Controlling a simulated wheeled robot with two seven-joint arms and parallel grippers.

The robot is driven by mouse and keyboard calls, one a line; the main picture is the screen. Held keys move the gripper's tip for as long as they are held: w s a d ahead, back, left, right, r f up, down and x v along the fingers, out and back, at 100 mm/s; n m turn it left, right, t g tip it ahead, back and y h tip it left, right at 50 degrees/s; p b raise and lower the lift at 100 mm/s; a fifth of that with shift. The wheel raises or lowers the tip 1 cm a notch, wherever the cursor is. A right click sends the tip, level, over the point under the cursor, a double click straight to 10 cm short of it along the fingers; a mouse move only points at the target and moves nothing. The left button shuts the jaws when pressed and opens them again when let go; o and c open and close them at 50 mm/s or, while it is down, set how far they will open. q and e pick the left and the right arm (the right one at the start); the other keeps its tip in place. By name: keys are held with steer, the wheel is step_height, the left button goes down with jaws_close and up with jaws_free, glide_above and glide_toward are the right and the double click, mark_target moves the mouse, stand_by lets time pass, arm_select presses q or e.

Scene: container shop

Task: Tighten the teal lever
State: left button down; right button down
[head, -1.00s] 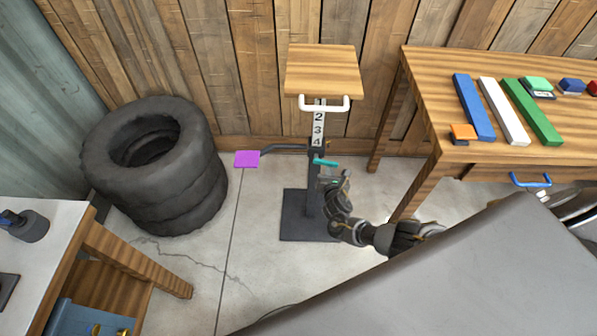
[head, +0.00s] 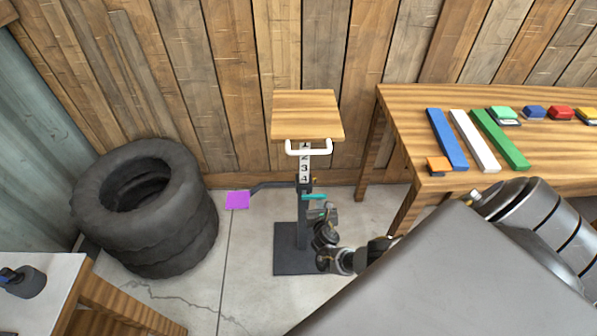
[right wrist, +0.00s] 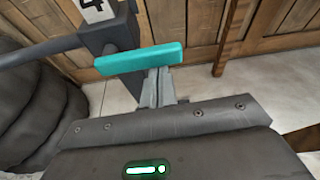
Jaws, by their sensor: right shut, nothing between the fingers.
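The teal lever (head: 315,197) sticks out to the right from the dark post of a stand, just below a number scale. In the right wrist view the teal lever (right wrist: 138,60) lies nearly level across the fingers. My right gripper (head: 328,211) is at the lever's free end, on its near side. In the right wrist view the right gripper's fingers (right wrist: 158,82) are together with nothing between them. Their tips reach up to the lever's lower edge and seem to touch it or pass behind it. My left gripper is not in view.
The stand has a wooden top (head: 307,115), a white handle (head: 309,148), a purple pad (head: 237,200) on a left arm and a dark base plate (head: 290,262). Stacked tires (head: 150,240) stand left. A wooden table (head: 400,108) with coloured bars stands right.

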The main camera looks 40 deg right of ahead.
arm_select(q)
steer(key=shift+a, duration=0.2)
